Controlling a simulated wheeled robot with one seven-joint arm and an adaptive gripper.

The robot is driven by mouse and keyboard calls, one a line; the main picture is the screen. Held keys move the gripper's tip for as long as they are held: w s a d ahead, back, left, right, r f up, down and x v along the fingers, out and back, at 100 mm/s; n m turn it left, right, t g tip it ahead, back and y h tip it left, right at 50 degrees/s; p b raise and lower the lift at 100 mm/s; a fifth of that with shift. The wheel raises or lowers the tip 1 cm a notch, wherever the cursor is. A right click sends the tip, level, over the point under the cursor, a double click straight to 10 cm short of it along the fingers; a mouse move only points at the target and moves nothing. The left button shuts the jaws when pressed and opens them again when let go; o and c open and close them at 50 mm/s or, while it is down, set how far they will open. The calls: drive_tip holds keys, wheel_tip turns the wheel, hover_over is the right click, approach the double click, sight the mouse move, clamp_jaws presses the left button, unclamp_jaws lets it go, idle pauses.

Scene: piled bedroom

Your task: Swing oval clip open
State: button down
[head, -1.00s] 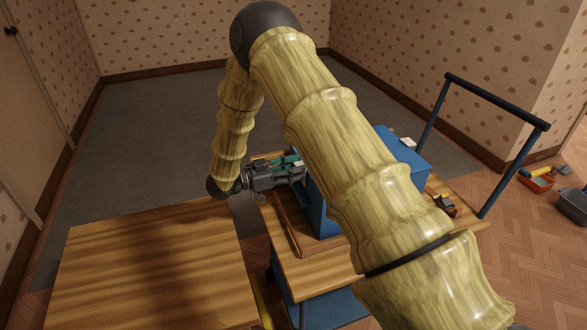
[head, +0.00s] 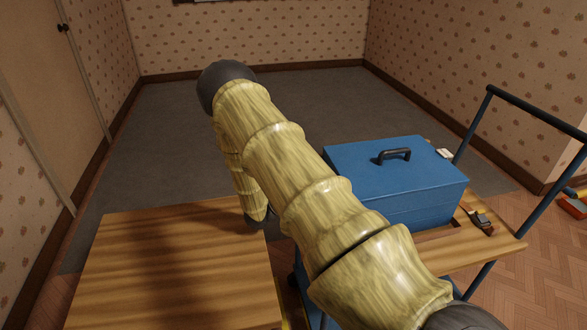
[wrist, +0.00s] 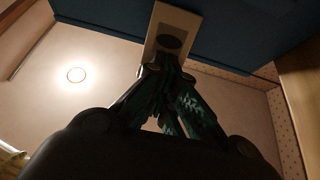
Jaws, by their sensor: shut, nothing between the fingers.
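The oval clip (wrist: 172,42) shows in the wrist view as a dark oval on a pale beige plate (wrist: 188,22). The plate lies against the dark blue side of the box (wrist: 110,25). My gripper (wrist: 163,70) has its dark green fingers together just below the oval. The tips look close to it or touching; I cannot tell which. In the head view the blue box (head: 400,180) stands on a trolley with its lid down. My arm hides my gripper and the clip there.
A wooden table (head: 180,270) stands at the left, beside the wooden trolley top (head: 500,245). The lid has a black handle (head: 393,155). A small dark tool (head: 482,222) lies near the box.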

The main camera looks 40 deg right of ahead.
drive_tip(key=shift+a+f+g+h+b, duration=0.1)
drive_tip(key=shift+f+g+h+b, duration=0.2)
drive_tip(key=shift+f+h+b, duration=0.15)
drive_tip(key=shift+r, duration=0.1)
drive_tip(key=c, duration=0.8)
unclamp_jaws()
drive_tip(key=w+a+f, duration=0.2)
drive_tip(key=w+a, duration=0.5)
drive_tip(key=a, duration=0.5)
drive_tip(key=shift+w+a, duration=0.15)
drive_tip(key=shift+w, duration=0.05)
